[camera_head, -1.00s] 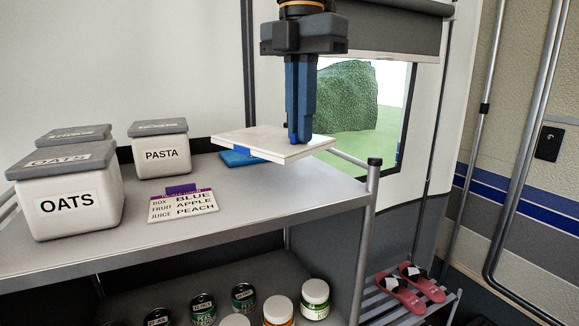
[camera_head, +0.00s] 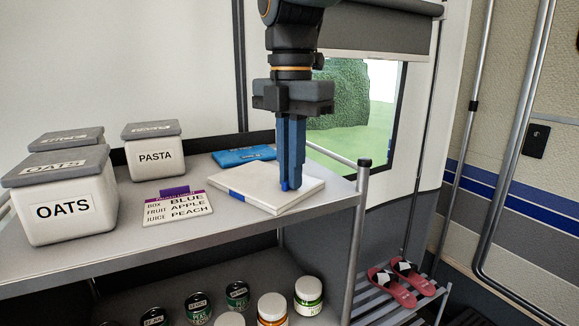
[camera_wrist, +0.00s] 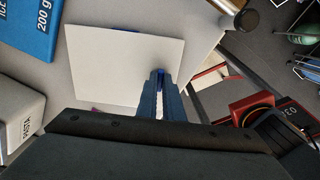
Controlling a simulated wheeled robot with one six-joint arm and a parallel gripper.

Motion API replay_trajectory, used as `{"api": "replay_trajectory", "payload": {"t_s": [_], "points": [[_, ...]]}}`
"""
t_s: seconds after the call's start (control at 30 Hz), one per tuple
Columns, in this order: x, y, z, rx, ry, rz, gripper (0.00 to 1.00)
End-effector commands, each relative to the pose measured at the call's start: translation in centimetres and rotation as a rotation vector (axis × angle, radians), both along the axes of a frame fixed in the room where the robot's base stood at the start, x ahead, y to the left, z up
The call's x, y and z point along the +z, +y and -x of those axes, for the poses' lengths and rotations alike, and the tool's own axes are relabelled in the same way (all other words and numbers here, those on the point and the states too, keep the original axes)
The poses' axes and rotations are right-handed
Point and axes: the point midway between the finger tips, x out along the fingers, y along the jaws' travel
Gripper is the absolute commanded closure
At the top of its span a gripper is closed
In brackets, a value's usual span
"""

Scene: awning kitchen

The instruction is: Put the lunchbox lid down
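The lunchbox lid (camera_head: 255,187) is a flat white panel with a blue tab on its left edge. It lies flat at the shelf top, and I see no clear gap under it. It also shows in the wrist view (camera_wrist: 115,62). My gripper (camera_head: 289,186) points straight down at the lid's right part, its blue fingers close together on a small blue piece there. The wrist view shows the fingertips (camera_wrist: 159,74) meeting at the lid's edge. The fingers partly hide the blue piece.
A blue ice pack (camera_head: 243,156) lies just behind the lid. A label card (camera_head: 178,208) stands to its left, with PASTA (camera_head: 154,157) and OATS (camera_head: 62,210) boxes beyond. A metal shelf post (camera_head: 362,190) rises at the right. Cans and jars fill the lower shelf.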

Motion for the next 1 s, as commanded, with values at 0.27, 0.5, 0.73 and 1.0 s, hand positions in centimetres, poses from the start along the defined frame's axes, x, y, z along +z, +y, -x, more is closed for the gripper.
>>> {"api": "replay_trajectory", "payload": {"t_s": [0.27, 0.5, 0.73, 1.0], "points": [[0.0, 0.0, 0.0, 0.000, 0.000, 0.000, 0.74], [0.6, 0.1, -0.1, 0.000, -0.003, -0.002, 0.74], [4.3, 0.1, -0.2, 0.000, -0.005, -0.003, 0.74], [9.6, 0.1, -0.1, 0.000, -0.004, -0.002, 0.74]]}}
